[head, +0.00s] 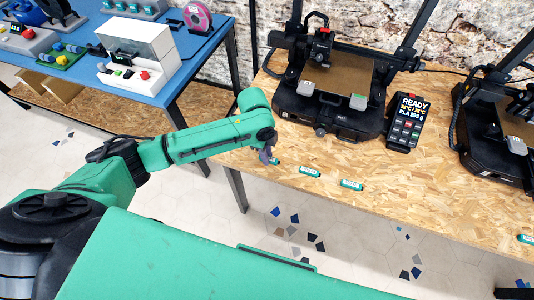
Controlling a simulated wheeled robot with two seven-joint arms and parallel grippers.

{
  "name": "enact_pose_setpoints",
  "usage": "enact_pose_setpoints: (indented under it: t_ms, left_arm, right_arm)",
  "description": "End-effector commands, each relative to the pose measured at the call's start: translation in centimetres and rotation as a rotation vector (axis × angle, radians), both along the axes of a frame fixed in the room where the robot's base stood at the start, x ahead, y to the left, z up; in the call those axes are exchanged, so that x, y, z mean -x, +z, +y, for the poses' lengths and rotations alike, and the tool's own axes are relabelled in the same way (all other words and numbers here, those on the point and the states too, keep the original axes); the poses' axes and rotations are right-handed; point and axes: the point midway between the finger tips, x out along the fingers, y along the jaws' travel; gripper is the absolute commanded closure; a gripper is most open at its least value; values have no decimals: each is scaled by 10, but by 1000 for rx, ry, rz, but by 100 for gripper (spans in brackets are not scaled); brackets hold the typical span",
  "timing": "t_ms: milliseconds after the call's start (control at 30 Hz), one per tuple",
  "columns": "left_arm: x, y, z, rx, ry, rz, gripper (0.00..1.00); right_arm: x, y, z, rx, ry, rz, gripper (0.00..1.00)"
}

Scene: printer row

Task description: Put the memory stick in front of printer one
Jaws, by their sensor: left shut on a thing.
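My left gripper (267,156) is over the front edge of the wooden table, at its left part, pointing down. It is shut on a small teal piece (275,161) that looks like a memory stick; the fingers hide most of it. Two similar teal sticks with white labels lie on the table to its right, one nearer (310,170) and one farther right (351,184). A black printer (330,112) with a brown bed stands behind them; I cannot read a number on it. My right gripper is not seen.
A handheld display reading READY (405,122) stands right of the printer. A second printer (500,130) is at the right edge. Another teal stick (526,239) lies at the far right front. A blue table (190,50) with devices is at the left, across a gap.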

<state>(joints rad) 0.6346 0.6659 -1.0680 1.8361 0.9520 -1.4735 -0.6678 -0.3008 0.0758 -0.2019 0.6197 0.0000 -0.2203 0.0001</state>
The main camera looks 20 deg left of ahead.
Motion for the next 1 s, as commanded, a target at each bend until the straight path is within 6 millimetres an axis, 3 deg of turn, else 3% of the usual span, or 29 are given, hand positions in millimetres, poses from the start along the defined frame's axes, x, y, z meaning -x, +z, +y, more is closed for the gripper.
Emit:
enact_pose_setpoints:
  t_ms: [167, 200, 267, 667, 1000]
  left_arm:
    - [0, -1, 0, 1, 1, 1, 100]
    - [0, -1, 0, 1, 1, 0, 69]
    - [0, -1, 0, 1, 1, 0, 47]
    - [-1, 8, 0, 2, 0, -1, 47]
    - [-2, 92, 13, 1, 1, -4, 47]
  right_arm:
    - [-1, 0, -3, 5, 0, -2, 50]
    - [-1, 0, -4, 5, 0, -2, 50]
    - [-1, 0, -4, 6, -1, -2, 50]
    - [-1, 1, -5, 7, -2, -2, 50]
    - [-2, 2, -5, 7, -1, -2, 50]
